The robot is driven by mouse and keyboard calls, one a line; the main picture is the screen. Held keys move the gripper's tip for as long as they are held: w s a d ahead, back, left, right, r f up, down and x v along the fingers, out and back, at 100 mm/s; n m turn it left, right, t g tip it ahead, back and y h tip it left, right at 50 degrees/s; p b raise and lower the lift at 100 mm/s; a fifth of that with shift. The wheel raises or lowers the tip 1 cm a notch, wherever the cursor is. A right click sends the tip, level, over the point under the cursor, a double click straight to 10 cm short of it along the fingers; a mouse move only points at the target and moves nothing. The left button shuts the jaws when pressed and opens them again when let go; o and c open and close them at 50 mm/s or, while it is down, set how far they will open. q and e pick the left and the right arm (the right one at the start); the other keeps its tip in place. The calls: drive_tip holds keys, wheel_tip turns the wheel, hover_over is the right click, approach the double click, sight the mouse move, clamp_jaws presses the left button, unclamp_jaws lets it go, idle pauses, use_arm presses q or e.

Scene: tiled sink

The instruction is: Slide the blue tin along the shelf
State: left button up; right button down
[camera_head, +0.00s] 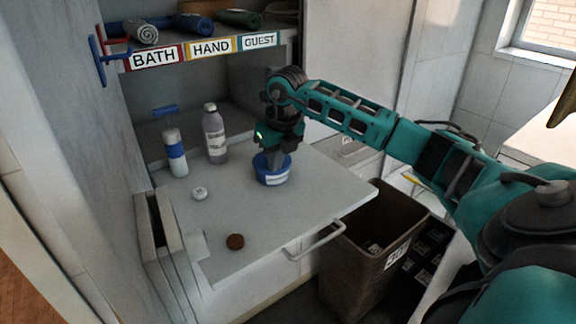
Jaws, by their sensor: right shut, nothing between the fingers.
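The blue tin (272,174) is a low round tub with a white label on its front. It sits on the pale grey shelf (230,210), right of the bottles. My right gripper (275,155) comes down over the tin from above, its fingertips at the tin's top. The gripper is shut with nothing between its fingers. The fingertips overlap the tin in the picture, so I cannot tell whether they touch it. My left gripper is not in view.
A white bottle with a blue band (175,153) and a grey bottle (214,134) stand at the back left. A brown bin (352,275) stands below right. The front middle is clear.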

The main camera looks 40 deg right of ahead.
sight(266, 163)
drive_tip(key=shift+w+d, duration=0.15)
drive_tip(key=shift+w, duration=1.6)
drive_tip(key=shift+f, duration=0.1)
